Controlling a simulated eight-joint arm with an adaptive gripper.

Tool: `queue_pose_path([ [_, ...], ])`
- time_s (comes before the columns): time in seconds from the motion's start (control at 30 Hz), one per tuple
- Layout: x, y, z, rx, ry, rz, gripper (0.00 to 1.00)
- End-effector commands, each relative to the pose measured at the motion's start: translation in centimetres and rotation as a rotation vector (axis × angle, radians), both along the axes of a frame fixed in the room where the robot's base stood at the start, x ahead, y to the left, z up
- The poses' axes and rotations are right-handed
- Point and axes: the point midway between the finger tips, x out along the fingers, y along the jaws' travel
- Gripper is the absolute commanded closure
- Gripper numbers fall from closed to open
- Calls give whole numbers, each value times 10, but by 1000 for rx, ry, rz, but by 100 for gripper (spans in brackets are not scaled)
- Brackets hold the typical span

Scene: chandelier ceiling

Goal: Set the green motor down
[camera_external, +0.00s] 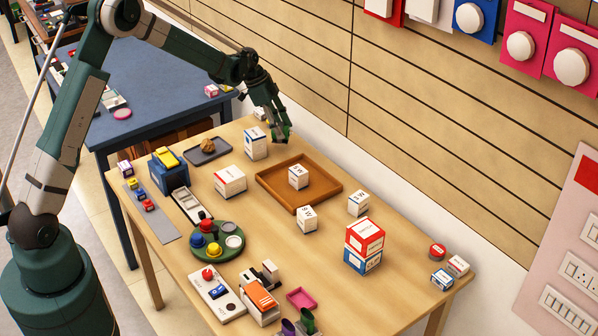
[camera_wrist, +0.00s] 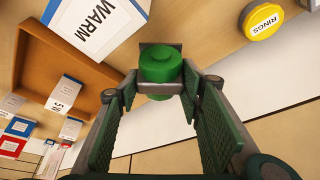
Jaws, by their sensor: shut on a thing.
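The green motor (camera_wrist: 162,66) is a round green piece with a dark square part behind it. It sits between the fingertips of my gripper (camera_wrist: 160,88) in the wrist view. My gripper (camera_external: 281,137) is shut on it and points down over the far edge of the wooden table (camera_external: 395,205) in the external view. There the motor is only a small green patch at the fingertips, mostly hidden. I cannot tell whether it touches the tabletop. My gripper is just right of a white and blue box (camera_external: 256,142) and behind the brown tray (camera_external: 270,181).
A box marked WARM (camera_wrist: 98,22) and a yellow round lid marked RINGS (camera_wrist: 263,21) flank the motor in the wrist view. The tray holds a small white box (camera_external: 298,177). A slatted wall (camera_external: 430,130) rises behind the table. Stacked red and blue boxes (camera_external: 364,244) stand farther right.

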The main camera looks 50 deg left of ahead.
Motion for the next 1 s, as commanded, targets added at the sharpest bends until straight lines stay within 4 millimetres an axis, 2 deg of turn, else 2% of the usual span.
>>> queue_pose_path([
  [0.17,0,0,-6,0,0,0,85],
  [0.5,0,0,-36,0,0,0,85],
  [1.0,0,0,-41,0,0,0,85],
])
